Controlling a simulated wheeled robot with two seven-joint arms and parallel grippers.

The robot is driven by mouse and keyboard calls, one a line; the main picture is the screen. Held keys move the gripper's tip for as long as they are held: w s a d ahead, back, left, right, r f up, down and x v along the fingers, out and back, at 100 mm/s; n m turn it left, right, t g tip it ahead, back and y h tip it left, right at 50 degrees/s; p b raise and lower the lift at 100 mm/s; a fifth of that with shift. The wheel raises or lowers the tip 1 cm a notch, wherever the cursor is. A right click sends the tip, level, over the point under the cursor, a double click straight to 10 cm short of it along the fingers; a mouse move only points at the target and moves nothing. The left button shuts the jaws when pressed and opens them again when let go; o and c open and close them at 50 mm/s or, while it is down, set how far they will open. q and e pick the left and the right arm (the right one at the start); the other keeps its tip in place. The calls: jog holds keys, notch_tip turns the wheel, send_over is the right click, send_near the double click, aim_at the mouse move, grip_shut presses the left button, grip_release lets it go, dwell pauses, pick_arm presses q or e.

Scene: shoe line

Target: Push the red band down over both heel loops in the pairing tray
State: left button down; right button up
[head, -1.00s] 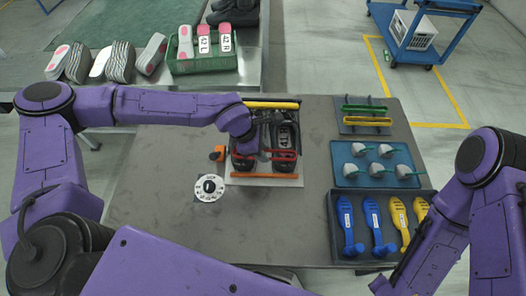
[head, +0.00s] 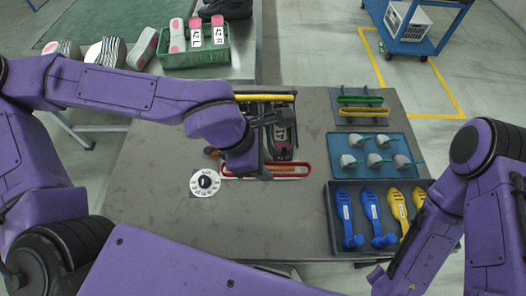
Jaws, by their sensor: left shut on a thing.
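My left gripper (head: 264,172) is shut on the red band (head: 292,170), a long narrow loop stretched left to right. The band is at the front edge of the pairing tray, in front of the shoes, and appears apart from the heel loops. The right dark shoe (head: 281,139) shows in the tray, with a pale label. My left wrist and gripper hide most of the left shoe and part of the tray. The heel loops cannot be made out. My right arm runs down to the bottom edge, and its gripper is out of view.
A yellow bar (head: 262,97) lies along the tray's back. A white dial (head: 205,182) lies to the left. On the right are a rack with green and yellow bands (head: 362,111), a blue tray (head: 343,139) and a dark tray of blue and yellow tools (head: 334,243). The front table is clear.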

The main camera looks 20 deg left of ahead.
notch_tip(320, 180, up, 9)
jog(key=p, duration=0.7)
pick_arm(q)
jog(key=w+a+f+g+b, duration=0.1)
jog(key=w+a+f+b, duration=0.4)
jog(key=w+f, duration=0.7)
jog(key=shift+w+a+h, duration=0.35)
jog(key=shift+w+h, duration=0.05)
jog(key=shift+w, duration=0.05)
pick_arm(e)
jog(key=shift+w+f, duration=0.1)
jog(key=shift+f, duration=2.25)
pick_arm(q)
jog(key=shift+f+b, duration=0.6)
jog(key=shift+f, duration=0.05)
pick_arm(e)
jog(key=shift+f, duration=0.45)
pick_arm(q)
jog(key=shift+s, duration=0.1)
jog(key=c, duration=0.8)
grip_release()
